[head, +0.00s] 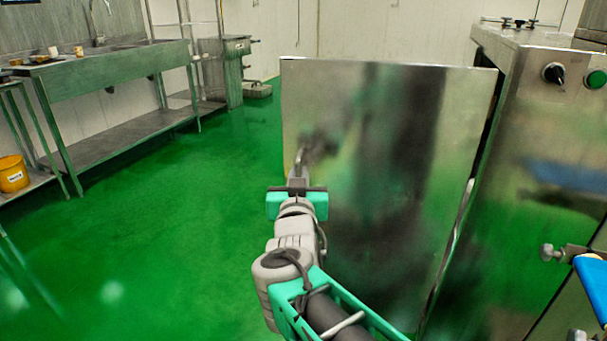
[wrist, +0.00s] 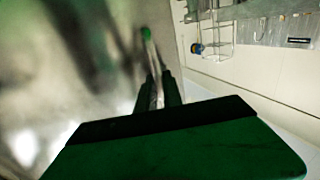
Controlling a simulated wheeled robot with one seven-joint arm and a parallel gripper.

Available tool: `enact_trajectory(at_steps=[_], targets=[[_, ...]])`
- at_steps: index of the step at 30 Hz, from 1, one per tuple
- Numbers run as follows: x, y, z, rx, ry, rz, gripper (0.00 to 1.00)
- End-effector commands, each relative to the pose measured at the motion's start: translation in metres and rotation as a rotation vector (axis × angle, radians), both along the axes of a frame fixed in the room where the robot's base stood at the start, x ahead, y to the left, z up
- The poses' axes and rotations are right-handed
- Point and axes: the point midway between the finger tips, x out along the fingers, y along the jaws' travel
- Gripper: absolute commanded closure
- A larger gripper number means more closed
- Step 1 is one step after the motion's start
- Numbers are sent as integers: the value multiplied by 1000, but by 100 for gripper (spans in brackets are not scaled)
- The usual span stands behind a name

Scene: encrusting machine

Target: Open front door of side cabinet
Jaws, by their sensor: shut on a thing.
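The front door (head: 400,150) of the side cabinet is a shiny steel panel standing in the middle of the head view. It stands swung out from the cabinet body (head: 545,190), its right edge beside that body with a narrow dark gap between. My gripper (head: 298,176) is at the door's left edge, shut on the door handle (head: 301,155). In the wrist view, the two dark fingers of my gripper (wrist: 160,92) are around the slim handle (wrist: 149,50), which has a green tip. The inside of the cabinet is hidden behind the door.
A steel sink bench (head: 110,70) stands along the left wall, with a yellow bucket (head: 13,174) near it. The green floor (head: 170,240) left of the door is clear. Knobs and a blue part (head: 592,285) stick out at the right.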

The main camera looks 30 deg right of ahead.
Motion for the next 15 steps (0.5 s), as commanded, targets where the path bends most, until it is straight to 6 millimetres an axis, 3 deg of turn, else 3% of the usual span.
enact_trajectory(at_steps=[12, 13, 15], targets=[[-1, -6, 2, 2, -5, -4, 100], [-2, -7, 2, 2, -5, -4, 87], [-2, -7, 2, 2, -5, -6, 81]])
